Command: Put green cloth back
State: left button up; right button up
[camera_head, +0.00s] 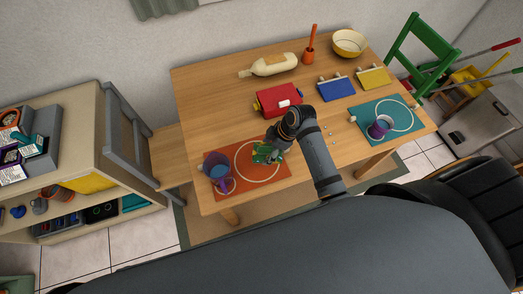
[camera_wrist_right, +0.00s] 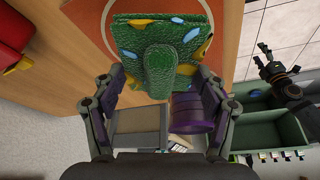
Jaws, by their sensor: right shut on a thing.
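The green cloth (camera_head: 262,156), a folded-looking piece with yellow and blue patches, is over the orange mat (camera_head: 244,174) on the wooden table. My right gripper (camera_head: 274,143) is shut on it. In the right wrist view the cloth (camera_wrist_right: 160,45) sits between the two fingers (camera_wrist_right: 158,85), with a rounded flap toward the camera. I cannot tell whether the cloth touches the mat. A dark gripper at the right of that view, seemingly my left gripper (camera_wrist_right: 275,68), is small and its jaws are unclear. It does not show in the head view.
A purple cup (camera_head: 222,186) stands left of the cloth. A red box (camera_head: 278,98) lies behind my right gripper. A cream bottle (camera_head: 272,65), yellow bowl (camera_head: 348,43) and teal mat (camera_head: 401,118) are farther off. A shelf (camera_head: 75,150) and chair (camera_head: 127,130) stand left.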

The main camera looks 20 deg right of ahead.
aim_at(262, 148)
jog(key=w+f, duration=0.1)
jog(key=f, duration=0.1)
jog(key=w+a+f, duration=0.1)
jog(key=w+f, duration=0.1)
notch_tip(262, 148, down, 3)
jog(key=shift+r, duration=0.2)
jog(key=shift+f, duration=0.2)
jog(key=o, duration=1)
jog(key=shift+f, duration=0.15)
